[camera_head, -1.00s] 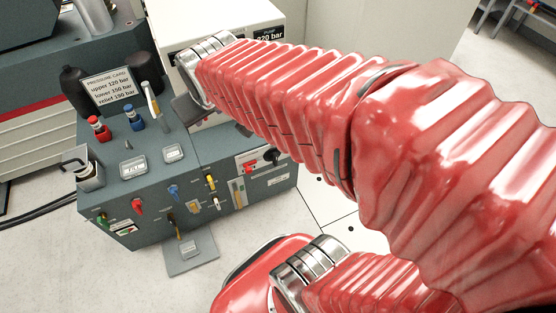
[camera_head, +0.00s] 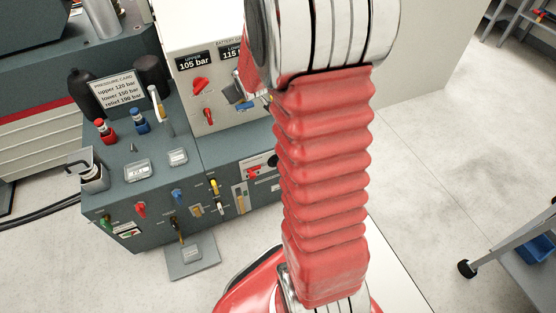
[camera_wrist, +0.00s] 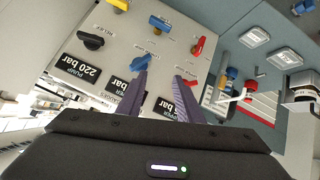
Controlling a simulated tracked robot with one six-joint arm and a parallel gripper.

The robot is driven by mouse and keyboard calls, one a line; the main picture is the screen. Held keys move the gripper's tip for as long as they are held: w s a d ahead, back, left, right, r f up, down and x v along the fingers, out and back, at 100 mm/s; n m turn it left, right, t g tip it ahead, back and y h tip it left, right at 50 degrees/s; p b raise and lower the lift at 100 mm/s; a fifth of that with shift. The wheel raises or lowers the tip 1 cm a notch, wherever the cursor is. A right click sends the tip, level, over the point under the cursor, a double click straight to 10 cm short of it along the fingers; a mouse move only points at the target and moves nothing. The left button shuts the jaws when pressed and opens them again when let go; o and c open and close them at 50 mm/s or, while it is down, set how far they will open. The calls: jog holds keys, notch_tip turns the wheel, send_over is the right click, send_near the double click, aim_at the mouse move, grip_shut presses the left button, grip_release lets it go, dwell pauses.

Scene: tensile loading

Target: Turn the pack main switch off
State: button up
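I cannot read a label that names the pack main switch. In the head view a white plate (camera_head: 262,163) on the front of the grey cabinet carries a red handle (camera_head: 253,173) and a dark knob (camera_head: 272,160), partly cut off by my arm. The white panel above has red handles (camera_head: 200,85) and a blue one (camera_head: 247,105). The wrist view shows this panel upside down, with a black knob (camera_wrist: 91,40), blue handle (camera_wrist: 141,62) and red handle (camera_wrist: 198,46). My gripper (camera_wrist: 161,76) is open and empty in front of it, fingers apart; my arm mostly hides it in the head view.
A grey cart (camera_head: 525,250) is at the right. Open floor (camera_head: 430,170) lies right of my arm.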

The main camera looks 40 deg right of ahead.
jog(key=d+f+t, duration=0.2)
jog(key=d+f, duration=0.5)
jog(key=f, duration=0.6)
jog(key=d+f+t, duration=0.1)
jog(key=d+f, duration=0.6)
jog(key=f, duration=0.6)
jog(key=s+a+f+m+t, duration=0.1)
jog(key=s+a+f+t, duration=0.1)
jog(key=s+f, duration=0.8)
jog(key=s+a+f+m+t+h, duration=0.1)
jog(key=s+a+f+m+t, duration=0.1)
jog(key=s+f, duration=0.8)
jog(key=shift+a+f+t, duration=0.3)
jog(key=shift+a+t, duration=0.2)
jog(key=shift+a, duration=0.55)
jog(key=shift+w, duration=0.1)
jog(key=x, duration=1.3)
jog(key=shift+w+d, duration=0.25)
jog(key=shift+d, duration=0.05)
